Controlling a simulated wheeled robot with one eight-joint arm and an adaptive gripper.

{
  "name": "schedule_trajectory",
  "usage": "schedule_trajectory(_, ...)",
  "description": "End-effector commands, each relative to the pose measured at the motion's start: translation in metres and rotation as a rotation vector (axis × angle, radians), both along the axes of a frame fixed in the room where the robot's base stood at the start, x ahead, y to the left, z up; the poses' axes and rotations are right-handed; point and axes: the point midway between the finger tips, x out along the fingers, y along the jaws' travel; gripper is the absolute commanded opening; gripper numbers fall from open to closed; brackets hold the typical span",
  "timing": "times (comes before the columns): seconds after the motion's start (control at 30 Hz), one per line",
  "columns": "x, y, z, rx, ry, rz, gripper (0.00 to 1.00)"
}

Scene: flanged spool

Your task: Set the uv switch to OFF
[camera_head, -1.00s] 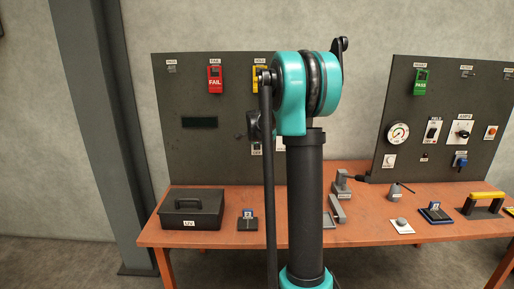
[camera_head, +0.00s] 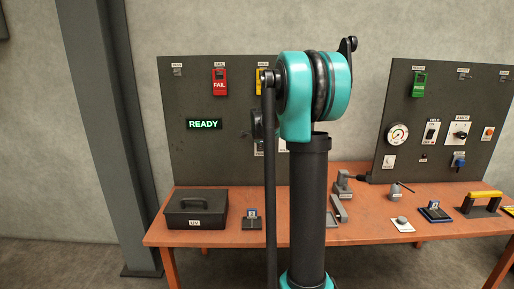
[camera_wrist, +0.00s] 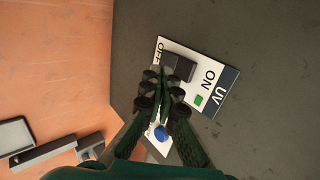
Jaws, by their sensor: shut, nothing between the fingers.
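In the wrist view the uv switch plate (camera_wrist: 217,84) is white with a dark "UV" header and the words ON and OFF. A dark switch block (camera_wrist: 179,66) sits near the OFF word, and a small green square (camera_wrist: 199,99) is beside ON. My gripper (camera_wrist: 163,75) is shut and empty, its fingertips over the plate's OFF-side edge, beside the dark block. I cannot tell whether they touch it. The fingers hide part of the plate. In the head view my arm hides most of the uv switch.
A blue button (camera_wrist: 161,134) lies below the fingers in the wrist view. In the head view a display (camera_head: 205,124) reads READY on the left panel (camera_head: 185,95). A black UV box (camera_head: 196,208) and several small items stand on the orange table (camera_head: 375,231).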

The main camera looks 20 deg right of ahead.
Motion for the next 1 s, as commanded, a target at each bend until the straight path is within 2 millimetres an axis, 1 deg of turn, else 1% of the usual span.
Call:
schedule_trajectory(0.4, -0.042, 0.011, 0.055, 0.001, 0.0, 0.001, 0.0)
schedule_trajectory(0.5, -0.05, 0.013, 0.067, 0.001, 0.001, 0.001, 0.0)
schedule_trajectory(0.7, -0.058, 0.015, 0.078, 0.0, 0.001, 0.0, 0.0)
schedule_trajectory(1.0, -0.059, 0.015, 0.08, 0.0, 0.0, 0.0, 0.0)
